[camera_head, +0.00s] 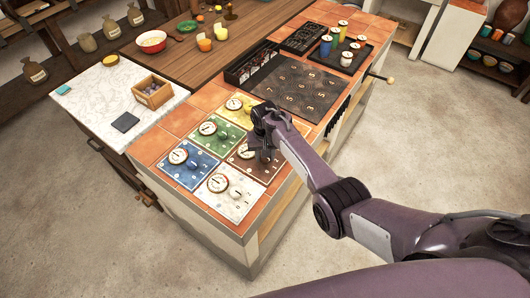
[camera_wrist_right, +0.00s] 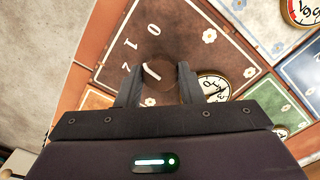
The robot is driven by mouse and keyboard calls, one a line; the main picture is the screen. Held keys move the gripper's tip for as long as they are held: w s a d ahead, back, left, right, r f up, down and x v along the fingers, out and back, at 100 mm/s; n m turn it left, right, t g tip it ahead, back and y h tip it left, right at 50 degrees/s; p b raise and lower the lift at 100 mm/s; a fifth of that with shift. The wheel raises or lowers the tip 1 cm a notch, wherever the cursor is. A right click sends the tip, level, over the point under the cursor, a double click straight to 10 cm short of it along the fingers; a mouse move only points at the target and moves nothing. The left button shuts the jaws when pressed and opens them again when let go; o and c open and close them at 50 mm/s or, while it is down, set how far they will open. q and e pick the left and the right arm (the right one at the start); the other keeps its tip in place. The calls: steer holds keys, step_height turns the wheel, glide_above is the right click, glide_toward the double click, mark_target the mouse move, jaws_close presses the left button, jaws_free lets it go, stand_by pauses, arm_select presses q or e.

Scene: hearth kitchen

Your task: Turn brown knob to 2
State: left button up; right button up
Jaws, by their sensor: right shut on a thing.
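The brown panel (camera_wrist_right: 182,42) fills the middle of the right wrist view, with white digits along its left side, among them 0 and 1. Its round brown knob (camera_wrist_right: 158,82) sits between the two fingers of my right gripper (camera_wrist_right: 158,92), which is shut on it. A short white mark shows on the knob's top; the exact digit it points to is hard to tell. A round gauge (camera_wrist_right: 213,87) is just right of the fingers. My left gripper is not in view.
Blue (camera_head: 180,172), white (camera_head: 225,208), green and yellow panels with dials surround the brown one on the tiled counter (camera_head: 150,145). A dark numbered board (camera_head: 300,88), trays and jars lie farther back. A small wooden box (camera_head: 152,92) stands at left.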

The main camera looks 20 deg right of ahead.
steer(key=n, duration=0.4)
steer(key=shift+n+p, duration=0.3)
steer(key=shift+n, duration=2.6)
steer(key=o, duration=1)
steer(key=shift+c, duration=0.2)
steer(key=shift+r, duration=0.1)
step_height(320, 180, up, 8)
steer(key=shift+f+p, duration=0.2)
steer(key=shift+p, duration=0.25)
